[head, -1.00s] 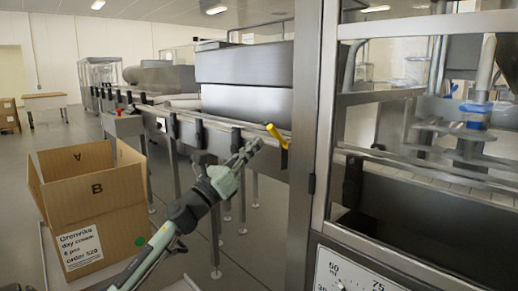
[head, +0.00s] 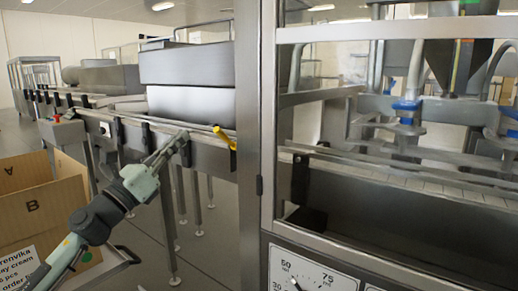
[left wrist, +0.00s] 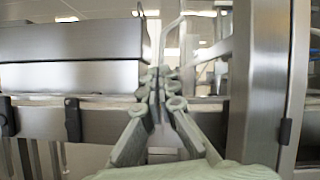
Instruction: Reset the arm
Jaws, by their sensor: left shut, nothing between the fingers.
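My left arm comes in from the lower left in the head view. Its gripper (head: 178,143) is in front of the conveyor's side rail, left of the yellow handle (head: 224,137). In the left wrist view the gripper's fingers (left wrist: 157,92) are together with nothing between them, and the rail and steel housing lie behind them. I cannot tell from these frames whether the fingers touch the rail. My right gripper is not in any view.
An open cardboard box (head: 38,205) stands at the lower left, cut by the frame. The conveyor (head: 118,120) runs back to the left. A steel-framed glazed machine (head: 255,120) with a dial (head: 312,274) stands close on the right. Open floor shows under the conveyor.

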